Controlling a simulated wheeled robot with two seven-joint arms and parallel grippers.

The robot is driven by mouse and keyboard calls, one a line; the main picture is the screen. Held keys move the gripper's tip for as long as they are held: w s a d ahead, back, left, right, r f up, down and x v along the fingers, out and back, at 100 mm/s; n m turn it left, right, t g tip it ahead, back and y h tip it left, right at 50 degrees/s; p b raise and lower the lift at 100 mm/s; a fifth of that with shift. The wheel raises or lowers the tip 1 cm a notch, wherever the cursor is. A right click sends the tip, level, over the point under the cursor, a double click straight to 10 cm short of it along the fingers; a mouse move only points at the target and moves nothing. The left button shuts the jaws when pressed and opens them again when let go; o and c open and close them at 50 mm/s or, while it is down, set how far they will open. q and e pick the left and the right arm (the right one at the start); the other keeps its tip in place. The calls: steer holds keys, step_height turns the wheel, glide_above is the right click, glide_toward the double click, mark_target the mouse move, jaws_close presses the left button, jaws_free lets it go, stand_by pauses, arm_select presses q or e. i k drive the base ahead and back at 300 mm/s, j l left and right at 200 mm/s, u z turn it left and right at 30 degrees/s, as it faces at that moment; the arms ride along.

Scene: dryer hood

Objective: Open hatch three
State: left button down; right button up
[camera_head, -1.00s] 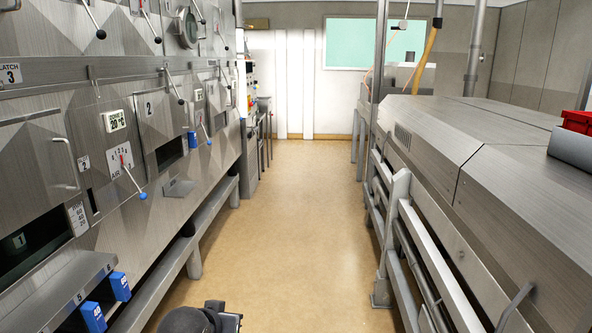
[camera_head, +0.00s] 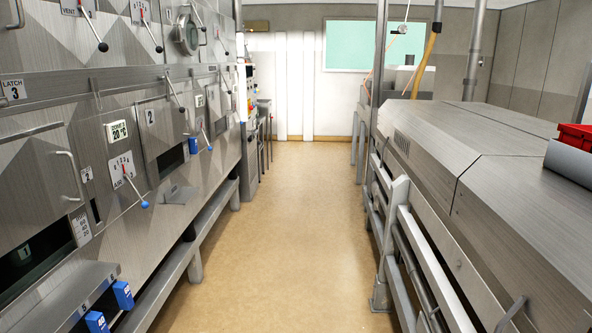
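Neither of my grippers shows in the head view.
A blue-tipped air lever (camera_head: 133,186) and blue handles (camera_head: 122,295) stick out from the left machine. A long steel housing (camera_head: 520,200) with a railing (camera_head: 400,215) lines the right, with a red bin (camera_head: 577,136) on it. The tan floor (camera_head: 270,220) between is clear.

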mark_target(39, 183)
steer(key=j+u, duration=0.1)
steer(key=u, duration=0.35)
steer(key=k+j+u, duration=0.1)
steer(key=u, duration=0.35)
steer(key=j+u, duration=0.1)
steer(key=u, duration=0.35)
